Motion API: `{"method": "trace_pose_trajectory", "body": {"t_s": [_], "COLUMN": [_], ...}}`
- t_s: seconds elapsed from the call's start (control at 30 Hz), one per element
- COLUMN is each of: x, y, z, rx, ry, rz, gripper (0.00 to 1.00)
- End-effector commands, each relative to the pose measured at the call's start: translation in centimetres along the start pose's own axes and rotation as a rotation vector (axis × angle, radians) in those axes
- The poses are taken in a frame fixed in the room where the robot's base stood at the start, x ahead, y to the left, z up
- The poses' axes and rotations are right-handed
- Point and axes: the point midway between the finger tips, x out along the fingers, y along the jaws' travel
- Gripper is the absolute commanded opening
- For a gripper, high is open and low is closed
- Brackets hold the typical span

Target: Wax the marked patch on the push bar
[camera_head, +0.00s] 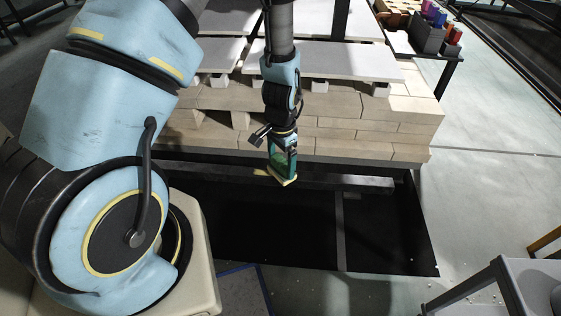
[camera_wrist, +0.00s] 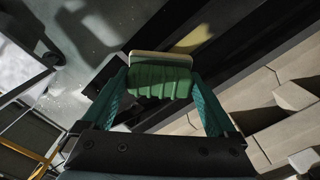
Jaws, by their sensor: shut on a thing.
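My gripper (camera_head: 283,160) points down in front of the kiln car and is shut on a green ribbed applicator with a cream pad on its far face. The applicator (camera_wrist: 160,82) sits between both fingers in the wrist view, its pad (camera_wrist: 160,56) at the end away from the palm. The push bar (camera_head: 345,181) is a dark bar along the car's near side. The yellow marked patch (camera_head: 261,172) shows just left of the pad in the head view, and the patch (camera_wrist: 194,39) shows just beyond the pad in the wrist view. I cannot tell whether the pad touches the bar.
Pale bricks (camera_head: 375,138) and white slabs (camera_head: 335,60) are stacked on the car behind the bar. A black recessed area (camera_head: 270,225) lies below. A grey cart (camera_head: 500,290) stands at the lower right, and a table with colored containers (camera_head: 435,35) at the upper right.

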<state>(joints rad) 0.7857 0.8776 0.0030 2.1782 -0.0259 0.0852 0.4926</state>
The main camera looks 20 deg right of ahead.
Motion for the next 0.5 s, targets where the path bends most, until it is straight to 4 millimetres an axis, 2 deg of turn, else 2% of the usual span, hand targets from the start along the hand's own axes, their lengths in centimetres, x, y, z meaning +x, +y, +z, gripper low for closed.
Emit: {"method": "trace_pose_trajectory", "body": {"t_s": [0.5], "x": [-0.1], "y": [2.5], "z": [-2.7], "rx": [0.003], "ry": [0.001], "rz": [0.0], "gripper": [0.13]}}
